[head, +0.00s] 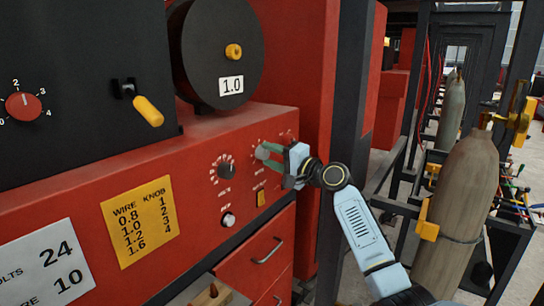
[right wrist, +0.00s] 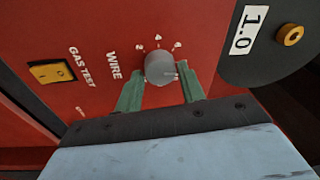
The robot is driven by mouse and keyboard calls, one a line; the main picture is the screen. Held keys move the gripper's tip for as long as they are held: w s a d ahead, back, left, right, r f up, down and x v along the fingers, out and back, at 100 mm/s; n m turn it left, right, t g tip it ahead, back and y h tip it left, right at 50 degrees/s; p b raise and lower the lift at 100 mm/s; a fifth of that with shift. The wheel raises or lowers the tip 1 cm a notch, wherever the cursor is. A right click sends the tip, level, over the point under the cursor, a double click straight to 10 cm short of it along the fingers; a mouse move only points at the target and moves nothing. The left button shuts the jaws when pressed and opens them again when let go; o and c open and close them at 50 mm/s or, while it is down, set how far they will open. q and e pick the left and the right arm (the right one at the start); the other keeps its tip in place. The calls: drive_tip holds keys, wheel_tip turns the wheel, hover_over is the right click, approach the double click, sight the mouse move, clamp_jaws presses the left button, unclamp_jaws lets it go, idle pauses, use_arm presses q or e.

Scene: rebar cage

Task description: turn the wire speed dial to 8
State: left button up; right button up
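The wire speed dial (right wrist: 160,67) is a round grey knob on the red machine front, with WIRE printed beside it and pale scale marks around it. Its pointer and setting cannot be read. My right gripper (right wrist: 161,72) has its two green fingers on either side of the knob, and both tips appear to touch it. In the head view my right gripper (head: 264,154) reaches the panel from the right and mostly hides the dial. A white card (head: 51,265) at lower left reads VOLTS 24 and WIRE 10. My left gripper is not in view.
Another dark knob (head: 226,170) sits left of the gripper, above a small round knob (head: 228,219). A yellow switch (right wrist: 51,72) is near the dial. The black wire spool (head: 215,55) overhangs the panel. A gas cylinder (head: 455,205) stands right of my arm.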

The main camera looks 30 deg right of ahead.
drive_tip(key=o, duration=0.3)
drive_tip(key=b+v, duration=0.4)
drive_tip(key=v, duration=0.9)
drive_tip(key=shift+s+d, duration=0.1)
drive_tip(key=shift+s, duration=0.1)
